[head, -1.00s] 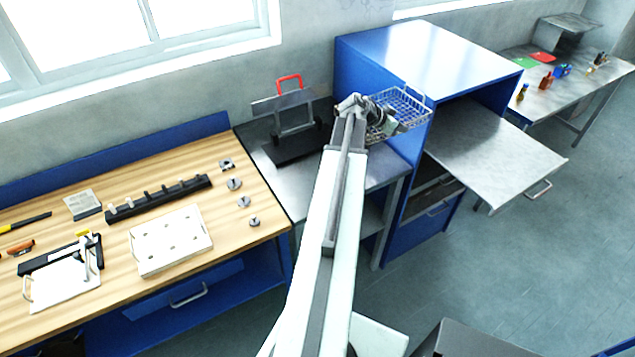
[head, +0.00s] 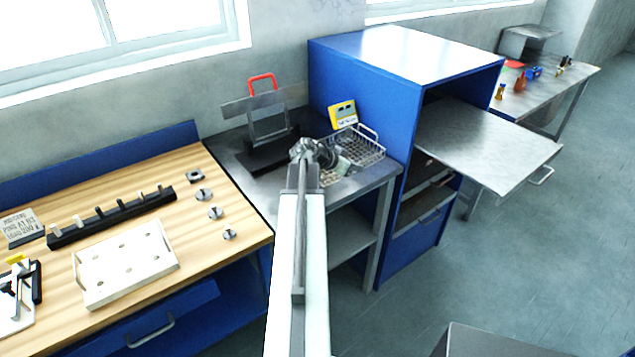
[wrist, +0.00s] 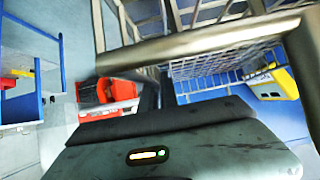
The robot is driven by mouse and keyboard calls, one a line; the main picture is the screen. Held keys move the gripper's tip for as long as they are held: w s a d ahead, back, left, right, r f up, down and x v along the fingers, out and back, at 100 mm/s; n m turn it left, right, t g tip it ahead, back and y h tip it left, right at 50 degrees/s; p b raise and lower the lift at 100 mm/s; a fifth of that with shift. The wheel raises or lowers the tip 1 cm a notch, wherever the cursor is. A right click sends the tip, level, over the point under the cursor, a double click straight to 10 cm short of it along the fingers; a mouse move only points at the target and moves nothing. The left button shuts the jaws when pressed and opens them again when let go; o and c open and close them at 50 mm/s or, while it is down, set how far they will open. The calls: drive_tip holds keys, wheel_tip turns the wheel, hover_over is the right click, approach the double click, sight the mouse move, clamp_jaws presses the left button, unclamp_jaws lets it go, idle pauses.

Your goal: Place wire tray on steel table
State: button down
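The wire tray (head: 366,153) is a grey mesh basket with raised handles. In the head view it appears over the right part of the steel table (head: 228,152), close to the blue cabinet. I cannot tell whether its base touches the table. My gripper (head: 325,158) is at the tray's left end and looks shut on its handle; the fingertips are partly hidden. In the wrist view the tray's thick bar and mesh (wrist: 205,42) cross close in front of the dark gripper body.
A dark stand with a red handle (head: 262,84) occupies the table's back left. A yellow device (head: 342,114) stands behind the tray. The blue cabinet (head: 352,88) walls the right side, with a steel shelf (head: 490,140) sticking out. A wooden bench (head: 225,180) adjoins on the left.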

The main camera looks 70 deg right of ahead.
sight(328, 174)
drive_tip(key=w+a, duration=0.1)
drive_tip(key=w, duration=0.1)
drive_tip(key=w+a, duration=0.2)
drive_tip(key=w, duration=0.1)
drive_tip(key=w+a+f, duration=0.1)
drive_tip(key=w+a, duration=0.1)
drive_tip(key=w, duration=0.1)
drive_tip(key=shift+w+a+b, duration=0.1)
drive_tip(key=shift+b, duration=0.3)
drive_tip(key=shift+w+a, duration=0.3)
drive_tip(key=shift+w, duration=0.15)
wheel_tip(328, 174, down, 4)
drive_tip(key=b, duration=0.4)
drive_tip(key=shift+s, duration=0.1)
drive_tip(key=shift+r, duration=0.25)
drive_tip(key=c, duration=2)
unclamp_jaws()
drive_tip(key=shift+f, duration=0.2)
drive_tip(key=shift+c, duration=0.2)
drive_tip(key=o, duration=0.4)
